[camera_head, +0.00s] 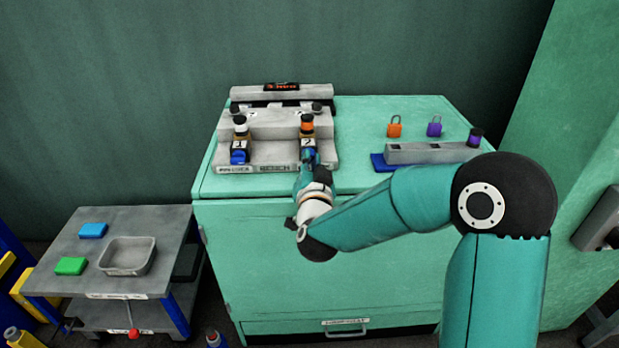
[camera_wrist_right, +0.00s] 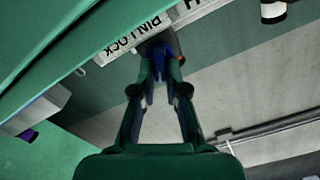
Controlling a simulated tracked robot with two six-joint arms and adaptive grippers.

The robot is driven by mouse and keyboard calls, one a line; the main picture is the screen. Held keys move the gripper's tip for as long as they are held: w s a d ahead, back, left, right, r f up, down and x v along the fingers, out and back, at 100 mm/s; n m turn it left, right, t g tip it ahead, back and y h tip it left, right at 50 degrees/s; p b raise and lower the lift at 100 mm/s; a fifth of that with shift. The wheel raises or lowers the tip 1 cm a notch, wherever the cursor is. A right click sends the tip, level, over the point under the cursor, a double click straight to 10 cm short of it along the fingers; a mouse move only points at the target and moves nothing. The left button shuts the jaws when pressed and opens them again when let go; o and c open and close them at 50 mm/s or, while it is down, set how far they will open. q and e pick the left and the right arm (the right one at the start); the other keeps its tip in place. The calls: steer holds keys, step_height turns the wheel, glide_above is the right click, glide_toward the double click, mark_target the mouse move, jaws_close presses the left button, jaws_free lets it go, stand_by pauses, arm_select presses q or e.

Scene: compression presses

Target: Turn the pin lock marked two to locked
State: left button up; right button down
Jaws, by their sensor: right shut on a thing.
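The pin lock marked two (camera_head: 307,129) stands on the right side of the grey pin lock bench, with an orange-topped pin above its "2" plate. My right gripper (camera_head: 309,160) reaches it from the front and is shut on its blue handle, which shows between the fingertips in the right wrist view (camera_wrist_right: 160,62). The gripper hides much of the handle, so I cannot tell its exact angle. The pin lock marked one (camera_head: 239,143) stands to the left, with a white-and-black top and a blue handle. My left gripper is not in view.
The bench (camera_head: 272,168) sits on a green cabinet (camera_head: 365,180). To its right are a grey block (camera_head: 425,152), an orange padlock (camera_head: 394,127) and a purple padlock (camera_head: 434,127). A low grey table (camera_head: 100,223) with a tray (camera_head: 127,270) stands at left.

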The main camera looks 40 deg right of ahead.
steer(key=m+b, duration=0.3)
steer(key=b, duration=0.1)
steer(key=m+b, duration=0.3)
steer(key=f+m+b, duration=0.1)
steer(key=m+b, duration=0.2)
steer(key=b, duration=0.1)
steer(key=shift+s+d+b, duration=0.15)
steer(key=shift+d+b, duration=0.05)
steer(key=shift+b, duration=0.1)
steer(key=shift+m+b, duration=1.6)
steer(key=shift+m, duration=0.2)
steer(key=c, duration=1.2)
jaws_free()
steer(key=shift+r, duration=0.1)
steer(key=shift+s+a, duration=0.3)
steer(key=shift+s, duration=0.15)
steer(key=v, duration=1.1)
